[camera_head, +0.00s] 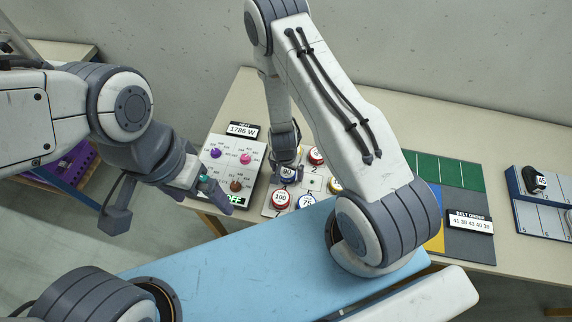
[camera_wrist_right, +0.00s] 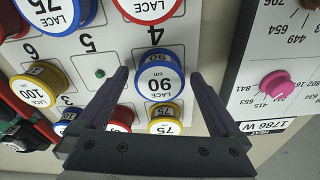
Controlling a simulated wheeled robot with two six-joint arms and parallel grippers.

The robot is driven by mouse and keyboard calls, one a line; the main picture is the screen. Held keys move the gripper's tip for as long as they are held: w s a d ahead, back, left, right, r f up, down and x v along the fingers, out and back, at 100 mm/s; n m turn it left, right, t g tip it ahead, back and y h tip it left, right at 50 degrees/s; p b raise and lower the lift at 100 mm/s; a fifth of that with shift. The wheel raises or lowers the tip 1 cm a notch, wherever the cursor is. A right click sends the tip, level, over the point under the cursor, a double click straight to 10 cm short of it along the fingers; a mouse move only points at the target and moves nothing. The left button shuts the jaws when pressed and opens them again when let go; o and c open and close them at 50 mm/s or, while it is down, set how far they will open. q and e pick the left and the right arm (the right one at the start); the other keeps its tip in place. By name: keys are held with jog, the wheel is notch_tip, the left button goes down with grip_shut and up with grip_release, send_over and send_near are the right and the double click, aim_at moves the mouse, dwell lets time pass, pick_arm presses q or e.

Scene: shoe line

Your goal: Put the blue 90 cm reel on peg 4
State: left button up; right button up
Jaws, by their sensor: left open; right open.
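The blue 90 cm reel (camera_wrist_right: 158,82) sits on the board directly beside the printed 4, on the peg of that number as far as I can see. It also shows in the head view (camera_head: 287,174), partly under my right gripper (camera_head: 287,160). In the right wrist view my right gripper (camera_wrist_right: 160,76) is open, with one finger on each side of the reel. I cannot tell whether the fingers touch it. Peg 5 (camera_wrist_right: 100,73) is bare and green. My left gripper (camera_head: 210,190) is open, over the lower part of the heater panel.
A yellow-rimmed 100 reel (camera_wrist_right: 38,87) is at 6, and several other reels crowd the board. The heater panel (camera_head: 222,140) with knobs stands left of the board. The blue belt (camera_head: 240,250) runs in front. A green mat (camera_head: 445,170) lies to the right.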

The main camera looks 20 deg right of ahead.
aim_at(286, 173)
jog(key=shift+r+p, duration=0.45)
jog(key=shift+r, duration=0.3)
jog(key=r, duration=0.2)
jog(key=r+b, duration=0.1)
jog(key=r, duration=0.1)
jog(key=shift+s+a+r, duration=0.1)
jog(key=shift+a+r, duration=0.1)
jog(key=shift+r, duration=0.05)
notch_tip(286, 173, up, 7)
jog(key=p, duration=0.2)
jog(key=shift+s+a, duration=0.3)
jog(key=shift+s, duration=0.1)
jog(key=shift+f, duration=0.2)
